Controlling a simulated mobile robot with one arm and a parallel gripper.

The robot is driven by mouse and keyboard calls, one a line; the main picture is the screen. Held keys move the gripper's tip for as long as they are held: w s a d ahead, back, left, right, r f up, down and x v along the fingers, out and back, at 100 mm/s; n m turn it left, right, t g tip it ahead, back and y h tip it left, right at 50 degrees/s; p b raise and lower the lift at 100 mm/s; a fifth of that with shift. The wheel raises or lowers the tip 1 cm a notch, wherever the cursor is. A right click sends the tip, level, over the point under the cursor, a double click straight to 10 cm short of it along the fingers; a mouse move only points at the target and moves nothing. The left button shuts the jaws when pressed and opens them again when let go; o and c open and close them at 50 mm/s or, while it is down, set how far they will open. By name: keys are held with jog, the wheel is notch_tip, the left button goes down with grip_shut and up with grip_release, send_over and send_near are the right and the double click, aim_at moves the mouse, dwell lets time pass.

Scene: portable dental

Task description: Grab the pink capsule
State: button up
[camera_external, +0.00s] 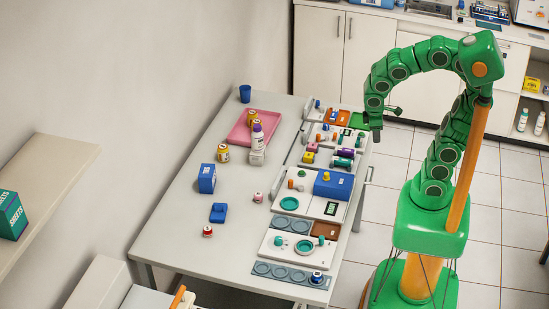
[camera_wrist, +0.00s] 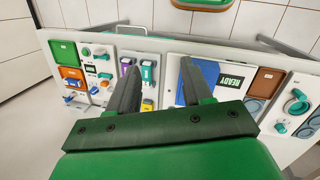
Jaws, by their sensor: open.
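A small pink-and-white item (camera_external: 258,197) stands on the table left of the panels; it may be the pink capsule, but it is too small to be sure. I do not make out a pink capsule in the wrist view. My gripper (camera_external: 385,118) is open and empty, hanging near the table's far right edge, well away from that item.
A pink tray (camera_external: 272,120) holds bottles at the table's far end. A blue box (camera_external: 207,178), a blue holder (camera_external: 218,212) and a red-topped jar (camera_external: 208,231) stand on the left. Panels with knobs line the right edge. The table's front left is clear.

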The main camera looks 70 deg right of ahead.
jog(key=w+d+n+h, duration=0.3)
jog(key=w+n+h, duration=0.1)
jog(key=w, duration=0.9)
jog(key=n+t+h, duration=0.4)
jog(key=n+h, duration=0.2)
jog(key=n, duration=0.5)
send_over(259, 197)
jog(key=s+d, duration=0.6)
jog(key=d, duration=0.2)
notch_tip(259, 197, down, 12)
jog(key=a+f+n+t, duration=0.1)
jog(key=a+f+n, duration=0.1)
jog(key=a+f, duration=0.1)
jog(key=w+a+f+n+t, duration=0.1)
jog(key=a+f+n, duration=0.1)
jog(key=a+f, duration=0.2)
jog(key=w+a+f+n+t+y, duration=0.1)
jog(key=a+f+n+t, duration=0.1)
jog(key=a+f, duration=0.2)
jog(key=shift+w+a+f, duration=0.1)
jog(key=shift+a+f, duration=0.1)
jog(key=shift+a, duration=1.1)
jog(key=shift+x, duration=3.9)
jog(key=shift+w+a, duration=0.1)
jog(key=shift+w, duration=0.05)
jog(key=shift+c, duration=0.3)
jog(key=c, duration=0.7)
